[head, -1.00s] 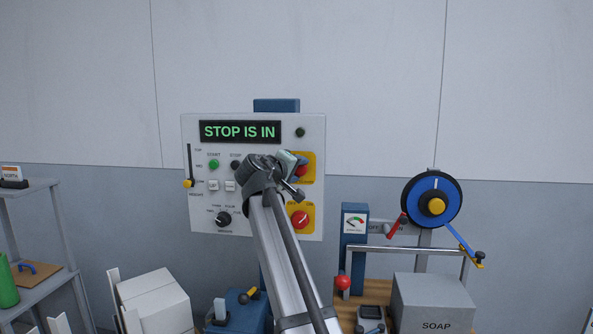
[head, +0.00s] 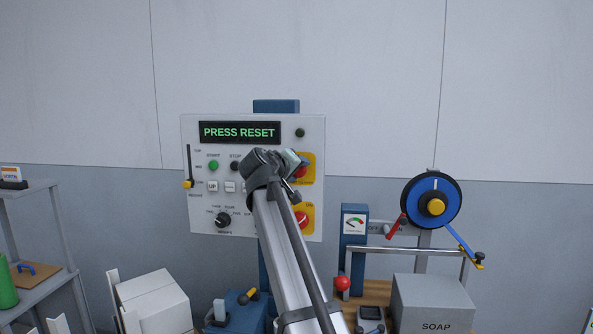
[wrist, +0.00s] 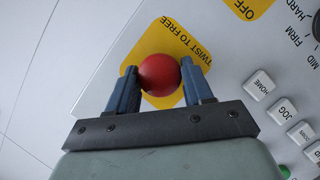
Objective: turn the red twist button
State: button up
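The red twist button (wrist: 159,75) is a round red knob on a yellow plate (wrist: 196,44) marked TWIST TO FREE. In the head view a sliver of the button (head: 301,172) shows on the upper yellow plate (head: 308,160), mostly behind my gripper (head: 298,165). In the wrist view my gripper (wrist: 160,82) has one blue finger against each side of the button, with no clear gap. The panel display (head: 239,132) reads PRESS RESET in green.
A second red knob (head: 301,219) sits on a yellow plate just below. The white panel (head: 195,130) also carries a green button (head: 213,166), a slider (head: 188,170), white keys and a black dial (head: 222,219).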

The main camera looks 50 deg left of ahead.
jog(key=o, duration=0.4)
jog(key=shift+s, duration=0.1)
jog(key=v, duration=1.3)
jog(key=shift+s+d+r, duration=0.15)
jog(key=shift+s+r, duration=0.05)
jog(key=shift+s, duration=0.05)
jog(key=shift+f, duration=0.1)
